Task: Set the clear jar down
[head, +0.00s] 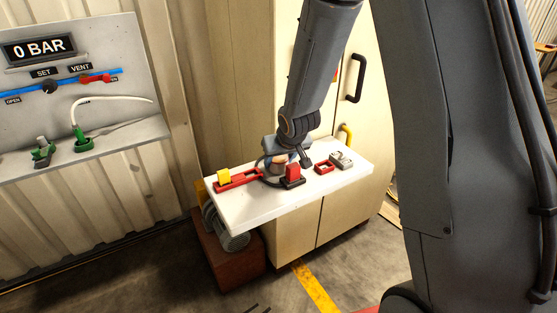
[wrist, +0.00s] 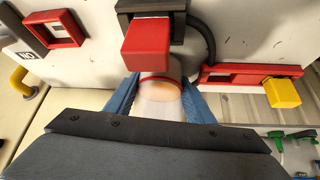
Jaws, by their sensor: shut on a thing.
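The clear jar (wrist: 160,104) is between the two blue fingers of my gripper (wrist: 160,98) in the wrist view. It looks whitish and see-through, with a tan-orange round end and a red ring at its far edge. My gripper is shut on it. In the head view the gripper (head: 279,157) is low over the white bench top (head: 290,203), close behind the red block (head: 292,171). The jar shows there only as a small tan patch, mostly hidden by the gripper. I cannot tell whether the jar touches the bench top.
The red block has a black base and a black cable. A red rail (head: 238,180) with a yellow block (head: 224,176) lies left; a red frame (head: 324,167) and a grey piece (head: 341,160) lie right. The bench's front strip is clear. A gauge panel (head: 80,100) stands left.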

